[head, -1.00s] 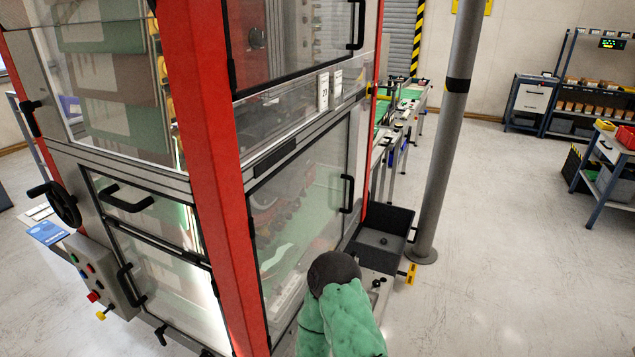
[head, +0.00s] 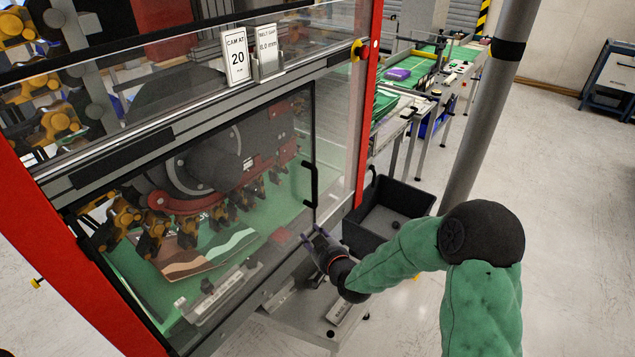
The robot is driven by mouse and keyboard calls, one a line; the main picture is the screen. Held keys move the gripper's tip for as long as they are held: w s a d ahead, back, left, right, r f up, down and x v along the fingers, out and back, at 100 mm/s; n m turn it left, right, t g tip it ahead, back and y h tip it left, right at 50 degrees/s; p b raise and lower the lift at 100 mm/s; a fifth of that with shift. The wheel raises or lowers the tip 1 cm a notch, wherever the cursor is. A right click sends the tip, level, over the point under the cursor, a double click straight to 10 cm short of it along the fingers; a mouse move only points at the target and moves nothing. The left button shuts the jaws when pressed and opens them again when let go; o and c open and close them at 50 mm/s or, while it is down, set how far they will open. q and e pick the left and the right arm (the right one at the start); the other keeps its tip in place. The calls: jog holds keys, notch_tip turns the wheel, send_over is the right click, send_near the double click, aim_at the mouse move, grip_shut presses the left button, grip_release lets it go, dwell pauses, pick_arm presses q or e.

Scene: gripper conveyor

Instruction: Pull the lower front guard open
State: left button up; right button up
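The lower front guard (head: 275,150) is a clear panel in a black frame on the red-posted machine. It looks closed. Its black upright bar handle (head: 312,185) is near the panel's right edge. My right gripper (head: 312,234), on the green-sleeved arm, is just below the lower end of this handle. Its two fingers point up toward the panel and are spread, with nothing seen between them. I see a small gap between fingertips and handle, but cannot tell the depth. My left gripper is out of view.
Behind the panel are orange-and-black grippers (head: 155,232) and a striped sheet (head: 205,257) on a green surface. A dark bin (head: 385,222) stands right of the guard, near a grey pole (head: 480,125). Two cards (head: 236,55) stand above.

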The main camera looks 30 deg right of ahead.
jog(key=d+r+t+h, duration=0.25)
jog(key=d+r, duration=0.25)
jog(key=r, duration=0.6)
jog(key=shift+t+y, duration=0.35)
jog(key=w, duration=0.3)
jog(key=w+d+b, duration=0.1)
jog(key=w, duration=0.6)
jog(key=shift+d+f+b, duration=0.15)
jog(key=shift+d+b, duration=0.15)
grip_shut()
